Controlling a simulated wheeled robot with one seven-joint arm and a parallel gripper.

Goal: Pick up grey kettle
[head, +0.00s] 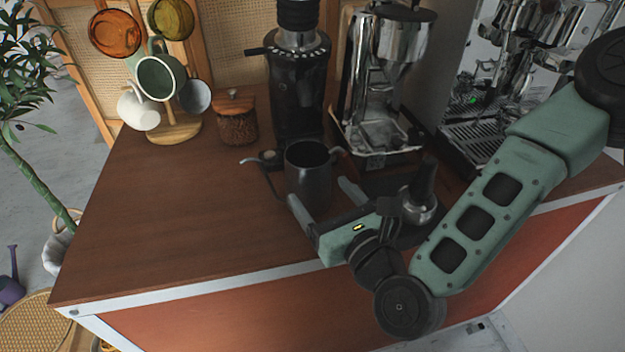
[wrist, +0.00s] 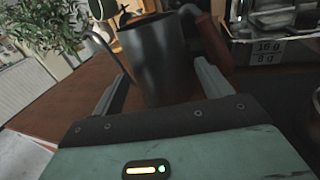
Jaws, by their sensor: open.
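The grey kettle (head: 310,180) stands upright on the wooden cart top, in front of the black grinder. Its thin spout points left and its handle is on the right. In the wrist view the kettle (wrist: 160,60) is straight ahead, its lower body between the two fingers. My gripper (head: 322,198) is open, with one finger at the left and one at the right of the kettle's near side. It also shows in the wrist view (wrist: 163,82). I cannot tell whether either finger touches the kettle.
A black grinder (head: 298,90) stands behind the kettle, and a chrome machine (head: 385,80) is behind right. A dark tamper-like tool (head: 420,195) stands close right of my gripper. A mug tree (head: 172,130) and a lidded jar (head: 237,122) are at back left. The left cart top is clear.

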